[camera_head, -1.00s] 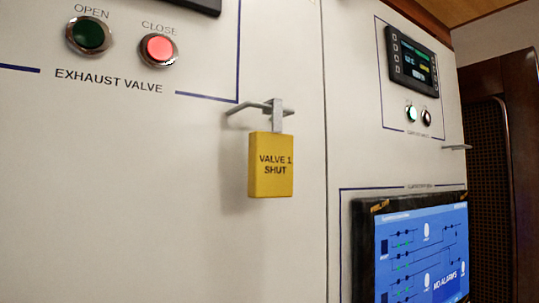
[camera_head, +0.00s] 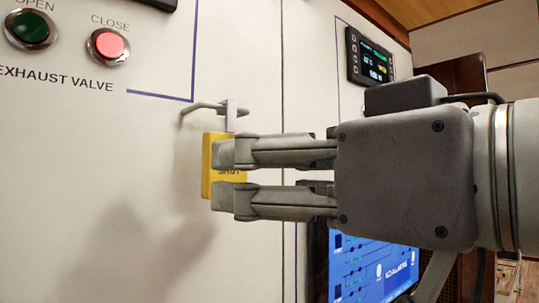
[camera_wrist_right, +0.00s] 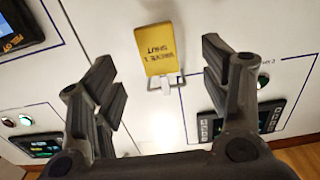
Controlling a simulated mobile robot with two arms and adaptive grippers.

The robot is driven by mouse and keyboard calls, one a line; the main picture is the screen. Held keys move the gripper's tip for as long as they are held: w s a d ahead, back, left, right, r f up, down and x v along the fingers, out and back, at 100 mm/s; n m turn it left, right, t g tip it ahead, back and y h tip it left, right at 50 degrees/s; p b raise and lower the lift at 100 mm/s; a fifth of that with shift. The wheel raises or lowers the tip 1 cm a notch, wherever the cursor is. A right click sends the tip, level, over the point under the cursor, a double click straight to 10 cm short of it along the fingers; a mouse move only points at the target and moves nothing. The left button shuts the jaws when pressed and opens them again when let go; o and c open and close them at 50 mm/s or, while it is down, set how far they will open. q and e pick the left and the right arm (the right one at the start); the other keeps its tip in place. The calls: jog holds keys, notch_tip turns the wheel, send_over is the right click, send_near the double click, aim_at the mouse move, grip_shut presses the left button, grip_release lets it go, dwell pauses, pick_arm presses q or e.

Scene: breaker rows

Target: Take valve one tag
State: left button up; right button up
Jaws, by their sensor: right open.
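The yellow valve 1 tag (camera_head: 207,165), marked "VALVE 1 SHUT", hangs by a grey clip from a metal hook (camera_head: 205,108) on the white panel. My right gripper (camera_head: 222,172) comes in from the right in the head view, and its fingers cover much of the tag. In the right wrist view the tag (camera_wrist_right: 158,48) lies beyond and between the spread fingertips of the right gripper (camera_wrist_right: 160,65). The gripper is open, with gaps on both sides of the tag. The left gripper is not in view.
A green open button (camera_head: 30,29) and a lit red close button (camera_head: 107,46) sit on the panel at upper left. A small display (camera_head: 369,57) and a blue alarm screen (camera_head: 370,272) are on the right-hand panel.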

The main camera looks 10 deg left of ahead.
aim_at(226, 173)
jog(key=p+x, duration=0.1)
jog(key=x, duration=0.3)
jog(key=shift+w+a+r, duration=0.1)
jog(key=shift+w+a, duration=0.15)
jog(key=w+a+p, duration=0.1)
jog(key=w+a+r+p, duration=0.1)
jog(key=p, duration=0.1)
jog(key=w+a+p, duration=0.1)
jog(key=shift+r+p, duration=0.35)
jog(key=shift+w+a+f, duration=0.15)
jog(key=shift+w+a, duration=0.1)
jog(key=shift+a, duration=0.1)
jog(key=shift+d, duration=0.1)
